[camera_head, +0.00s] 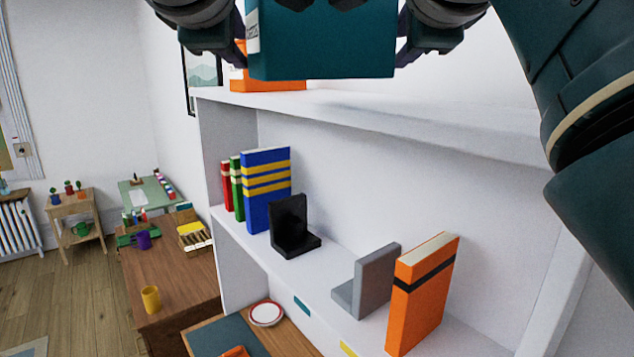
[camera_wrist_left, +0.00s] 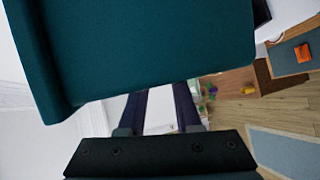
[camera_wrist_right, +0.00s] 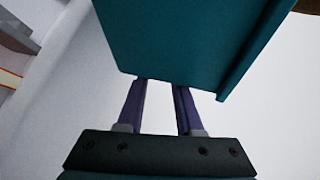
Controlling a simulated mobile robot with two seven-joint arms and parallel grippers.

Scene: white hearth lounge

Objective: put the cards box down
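A large teal box (camera_head: 325,45) with a pale label on its left edge, which I take for the cards box, is held up between my two hands at the top of the head view. My left gripper (camera_head: 240,52) is at its left side and my right gripper (camera_head: 405,52) at its right side. In the left wrist view, the box (camera_wrist_left: 140,45) hides the fingertips; in the right wrist view, the box (camera_wrist_right: 190,40) does too. Both pairs of fingers stand apart, with nothing seen between their visible parts. The contact itself is hidden.
The white top shelf (camera_head: 400,112) is below the box, with an orange thing (camera_head: 290,86) at its left end. The lower shelf holds several books (camera_head: 265,190), a black bookend (camera_head: 290,228), a grey bookend (camera_head: 370,280) and an orange book (camera_head: 420,290).

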